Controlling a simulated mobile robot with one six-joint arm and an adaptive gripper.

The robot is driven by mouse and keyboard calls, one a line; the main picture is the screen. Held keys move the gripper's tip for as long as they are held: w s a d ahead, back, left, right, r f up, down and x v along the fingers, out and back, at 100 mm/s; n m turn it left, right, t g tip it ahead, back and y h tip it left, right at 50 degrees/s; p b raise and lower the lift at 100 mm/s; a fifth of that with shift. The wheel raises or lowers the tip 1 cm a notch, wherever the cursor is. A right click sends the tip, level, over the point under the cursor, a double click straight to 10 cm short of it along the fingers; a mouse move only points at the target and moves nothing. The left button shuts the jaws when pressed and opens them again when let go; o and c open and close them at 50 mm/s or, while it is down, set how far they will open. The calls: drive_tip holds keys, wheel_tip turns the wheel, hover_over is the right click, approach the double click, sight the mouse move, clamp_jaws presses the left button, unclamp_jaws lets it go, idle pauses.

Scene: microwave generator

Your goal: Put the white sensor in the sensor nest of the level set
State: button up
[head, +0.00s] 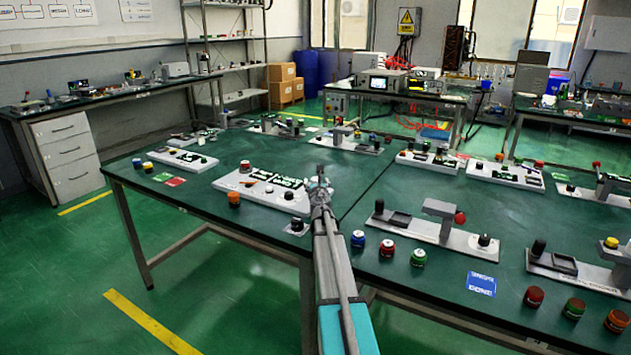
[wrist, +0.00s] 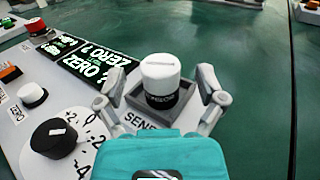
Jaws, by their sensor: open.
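The white sensor (wrist: 160,72), a white cylinder with a black lower band, stands upright in the wrist view. It appears to be inside the square grey sensor nest (wrist: 188,121), whose label starts with "SEN". How deep it is seated is hidden. My gripper (wrist: 161,78) is open, with one finger on each side of the sensor and a gap visible at each side. In the head view my gripper (head: 320,186) is at the right end of the white level set panel (head: 262,199). The sensor cannot be made out there.
The panel carries a black dial knob (wrist: 54,138), a small white-topped knob (wrist: 32,95), green-lettered displays (wrist: 90,60) and a red button (wrist: 36,26). An orange button (head: 234,198) and a dark knob (head: 297,225) stand near its front. Bare green tabletop lies right of the nest.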

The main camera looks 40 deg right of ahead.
drive_tip(key=v, duration=0.9)
drive_tip(key=shift+s+a, duration=0.25)
drive_tip(key=shift+s, duration=0.1)
drive_tip(key=shift+w, duration=0.1)
idle(1.6)
